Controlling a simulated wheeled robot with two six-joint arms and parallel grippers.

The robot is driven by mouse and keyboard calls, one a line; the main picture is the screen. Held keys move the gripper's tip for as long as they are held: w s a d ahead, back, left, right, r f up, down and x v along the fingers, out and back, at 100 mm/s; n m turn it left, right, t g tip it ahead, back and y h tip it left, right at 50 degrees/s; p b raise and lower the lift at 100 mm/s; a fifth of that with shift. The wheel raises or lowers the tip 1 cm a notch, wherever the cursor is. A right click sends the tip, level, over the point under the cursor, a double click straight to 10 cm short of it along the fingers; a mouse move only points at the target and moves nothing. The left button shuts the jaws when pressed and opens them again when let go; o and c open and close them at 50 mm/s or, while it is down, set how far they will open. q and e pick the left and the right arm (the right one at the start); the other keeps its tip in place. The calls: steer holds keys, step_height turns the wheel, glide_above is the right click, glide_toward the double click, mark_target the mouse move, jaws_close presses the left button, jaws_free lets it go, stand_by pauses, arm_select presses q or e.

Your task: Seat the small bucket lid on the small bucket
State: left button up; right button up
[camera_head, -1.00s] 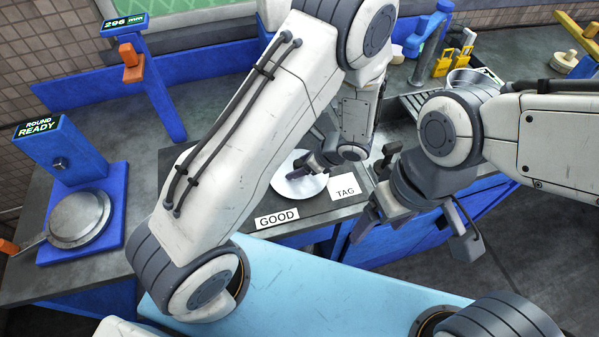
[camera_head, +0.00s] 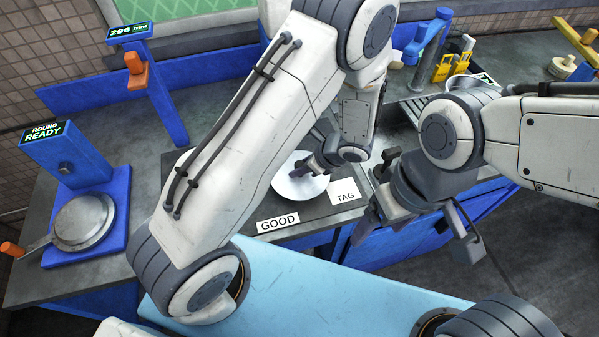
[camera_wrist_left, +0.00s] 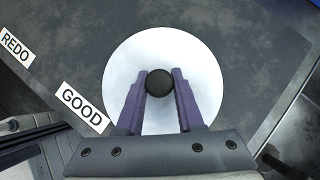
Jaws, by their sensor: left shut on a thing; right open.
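The lid is a white disc (camera_head: 288,187) with a black knob (camera_wrist_left: 160,82), over the dark mat near the GOOD and TAG cards. It also shows in the left wrist view (camera_wrist_left: 205,65). My left gripper (camera_head: 303,168) has its purple fingers shut on the knob, seen from above in the left wrist view (camera_wrist_left: 160,90). The disc hides whatever is directly under it, so I cannot tell whether it rests on a bucket. My right gripper (camera_head: 420,230) is open and empty, in front of the bench at the right. A grey metal pail (camera_head: 462,83) is partly visible behind my right arm.
A GOOD card (camera_head: 278,223) and a TAG card (camera_head: 345,194) lie on the mat; a REDO card (camera_wrist_left: 16,47) shows in the wrist view. A blue stand with a round metal plate (camera_head: 83,222) is at left. Yellow fittings (camera_head: 448,64) stand at the back right.

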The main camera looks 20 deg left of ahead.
mark_target(300, 164)
arm_select(q)
steer(key=shift+r+p, duration=1.8)
steer(key=shift+r, duration=0.8)
